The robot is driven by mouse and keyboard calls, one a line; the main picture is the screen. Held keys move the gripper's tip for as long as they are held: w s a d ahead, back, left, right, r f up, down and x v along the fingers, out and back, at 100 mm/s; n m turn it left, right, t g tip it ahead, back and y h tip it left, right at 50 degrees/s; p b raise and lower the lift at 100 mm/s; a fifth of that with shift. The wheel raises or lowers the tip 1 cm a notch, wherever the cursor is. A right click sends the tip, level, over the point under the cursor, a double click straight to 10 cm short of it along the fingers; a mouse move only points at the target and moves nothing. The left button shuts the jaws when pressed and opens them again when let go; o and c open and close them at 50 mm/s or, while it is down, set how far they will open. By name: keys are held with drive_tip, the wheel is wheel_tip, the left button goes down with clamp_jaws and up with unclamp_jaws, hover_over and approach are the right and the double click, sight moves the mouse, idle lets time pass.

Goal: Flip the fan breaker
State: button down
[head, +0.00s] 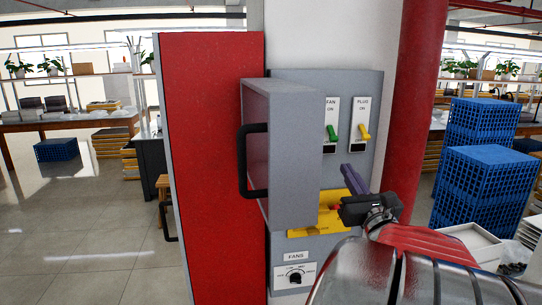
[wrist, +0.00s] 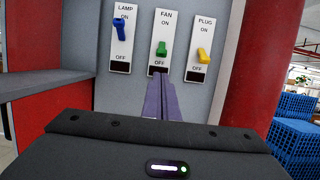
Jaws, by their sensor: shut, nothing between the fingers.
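The fan breaker is a white plate with a green lever (head: 331,132) on the grey panel. In the wrist view, the green lever (wrist: 162,49) sits in the middle of the row, nearer its OFF label than ON. My gripper (head: 346,170) has slim purple fingers, shut with nothing between them. In the wrist view, the fingertips (wrist: 163,74) are just below the fan breaker's OFF label, overlapping its lower end. I see no contact with the lever, and the exact gap to the panel is unclear.
The lamp breaker's blue lever (wrist: 119,29) is left of the fan, and the plug breaker's yellow lever (wrist: 204,55) right. A grey cover with a black handle (head: 243,160) juts out left of my gripper. A yellow part (head: 310,228) and FANS dial (head: 295,276) are lower.

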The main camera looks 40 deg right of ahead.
sight(332, 134)
drive_tip(key=x, duration=1)
drive_tip(key=shift+a+f, duration=0.1)
